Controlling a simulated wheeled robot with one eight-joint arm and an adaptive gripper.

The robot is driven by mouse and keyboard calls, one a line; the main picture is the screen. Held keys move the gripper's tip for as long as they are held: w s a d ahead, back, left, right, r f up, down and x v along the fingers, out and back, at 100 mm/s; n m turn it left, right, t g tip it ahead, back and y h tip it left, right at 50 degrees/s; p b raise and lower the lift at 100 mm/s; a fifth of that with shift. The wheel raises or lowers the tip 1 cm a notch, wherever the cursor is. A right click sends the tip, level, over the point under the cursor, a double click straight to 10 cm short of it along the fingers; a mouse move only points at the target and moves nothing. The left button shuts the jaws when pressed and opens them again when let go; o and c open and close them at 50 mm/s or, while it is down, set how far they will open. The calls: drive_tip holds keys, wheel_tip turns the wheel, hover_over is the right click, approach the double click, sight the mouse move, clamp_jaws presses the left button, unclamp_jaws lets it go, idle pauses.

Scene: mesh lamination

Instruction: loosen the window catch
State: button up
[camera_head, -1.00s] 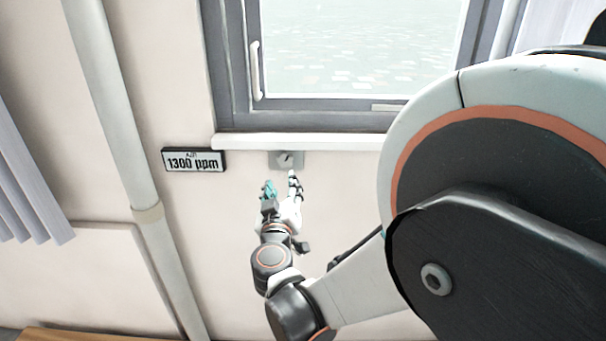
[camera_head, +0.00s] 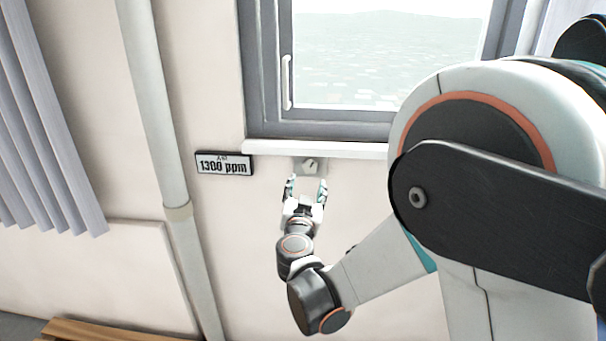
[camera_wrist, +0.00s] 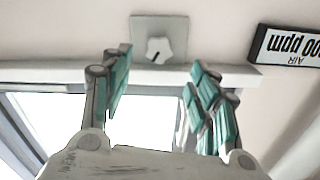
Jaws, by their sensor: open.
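The window (camera_head: 385,60) has a grey frame and a long white upright handle (camera_head: 287,82) on its left side. Below the sill, a small grey wall plate (camera_head: 300,170) carries a pale round knob (camera_head: 310,164). The knob also shows in the wrist view (camera_wrist: 158,50), where the picture is upside down. My gripper (camera_head: 306,186) is open and empty just below the plate, fingers pointing up. In the wrist view my gripper (camera_wrist: 160,65) has its teal-padded fingers spread to either side of the knob, apparently without touching it. No separate catch can be made out.
The white window sill (camera_head: 340,149) juts out just above the plate. A "1300 ppm" sign (camera_head: 224,163) is on the wall left of the plate. A white pipe (camera_head: 160,130) and blinds (camera_head: 40,130) are further left. A wooden surface (camera_head: 100,331) is at bottom left.

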sight(309, 169)
drive_tip(key=w+b, duration=0.1)
drive_tip(key=w, duration=0.4)
drive_tip(key=w+b, duration=0.1)
drive_tip(key=w, duration=0.4)
drive_tip(key=shift+w+d+b, duration=0.2)
drive_tip(key=shift+w+b, duration=0.05)
drive_tip(key=shift+b, duration=0.05)
drive_tip(key=shift+c, duration=0.6)
drive_tip(key=c, duration=0.9)
